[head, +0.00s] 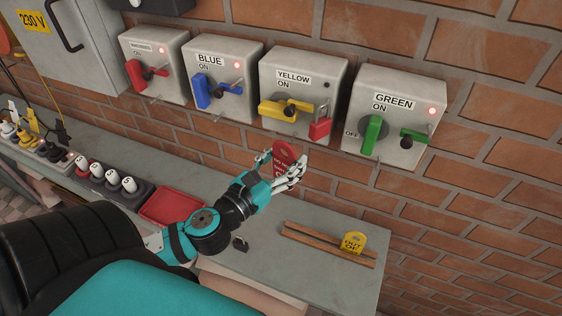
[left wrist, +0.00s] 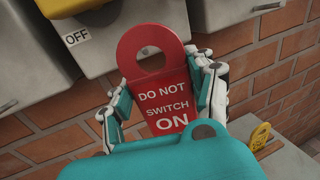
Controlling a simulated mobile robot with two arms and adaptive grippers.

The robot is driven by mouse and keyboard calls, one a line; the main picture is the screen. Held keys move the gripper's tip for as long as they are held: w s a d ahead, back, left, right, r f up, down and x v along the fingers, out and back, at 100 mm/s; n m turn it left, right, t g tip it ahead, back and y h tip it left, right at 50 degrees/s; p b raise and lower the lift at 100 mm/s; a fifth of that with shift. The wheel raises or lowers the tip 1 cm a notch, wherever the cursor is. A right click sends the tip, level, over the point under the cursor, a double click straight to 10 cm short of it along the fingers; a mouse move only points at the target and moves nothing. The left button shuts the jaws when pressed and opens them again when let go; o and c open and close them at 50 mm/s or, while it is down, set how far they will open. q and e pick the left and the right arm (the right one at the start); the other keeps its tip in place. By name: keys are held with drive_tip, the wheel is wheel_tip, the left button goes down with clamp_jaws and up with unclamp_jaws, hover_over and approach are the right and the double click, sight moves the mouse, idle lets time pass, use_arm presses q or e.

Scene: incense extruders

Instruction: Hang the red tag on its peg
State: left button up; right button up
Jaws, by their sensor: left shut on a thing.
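My left gripper (head: 284,170) is shut on the red tag (head: 283,153) in front of the wall, just below the YELLOW switch box (head: 310,75). In the left wrist view the tag (left wrist: 160,72) stands nearly upright between the fingers of the gripper (left wrist: 166,92), its round hole at the top and "DO NOT SWITCH ON" facing the camera. Thin metal pegs stick out below the boxes, such as the one under the GREEN box (head: 377,165). The tag is apart from these pegs. I cannot tell which peg is the tag's own. My right gripper is not in view.
A red padlock (head: 320,125) hangs at the yellow handle (head: 285,110). The grey bench (head: 300,285) holds a red tray (head: 170,206), wooden strips (head: 325,247) and a yellow tag (head: 352,242). The brick wall is close behind.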

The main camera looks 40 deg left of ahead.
use_arm(q)
drive_tip(key=shift+w+a, duration=0.2)
drive_tip(key=shift+w, duration=0.65)
drive_tip(key=shift+w+a+f, duration=0.1)
drive_tip(key=shift+w+a, duration=0.05)
drive_tip(key=shift+w, duration=0.55)
drive_tip(key=shift+w+a+f, duration=0.2)
drive_tip(key=shift+w+f, duration=0.05)
drive_tip(key=shift+w, duration=0.45)
